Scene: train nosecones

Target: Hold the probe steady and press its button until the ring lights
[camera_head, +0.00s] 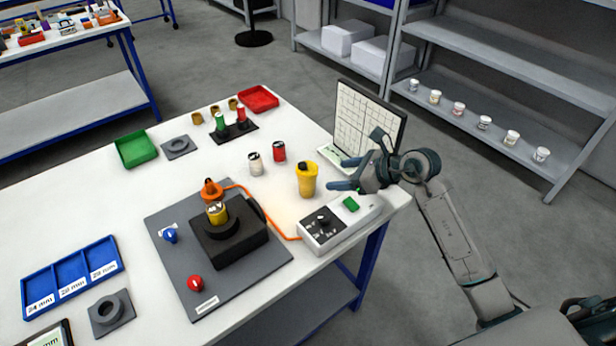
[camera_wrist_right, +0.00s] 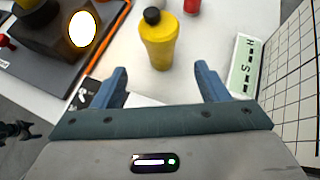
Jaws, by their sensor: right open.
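An orange probe-like piece (camera_head: 210,190) stands at the back edge of the black block (camera_head: 232,245), with an orange cable running from it to a grey control box (camera_head: 352,220). I cannot make out a button on it. A yellow cylinder (camera_head: 217,213) sits in the block. In the right wrist view a bright white oval with an orange rim (camera_wrist_right: 82,30) shows over the block. My right gripper (camera_head: 345,186) is open and empty, above the table beside the yellow bottle with a black cap (camera_head: 307,182). In the wrist view this bottle (camera_wrist_right: 160,42) lies beyond the fingertips, between them. My left gripper is not in view.
Red (camera_head: 279,151) and white (camera_head: 255,163) small cans stand left of the bottle. Red (camera_head: 195,283) and blue (camera_head: 170,236) knobs sit on the grey plate (camera_head: 175,265). The table's right edge is near.

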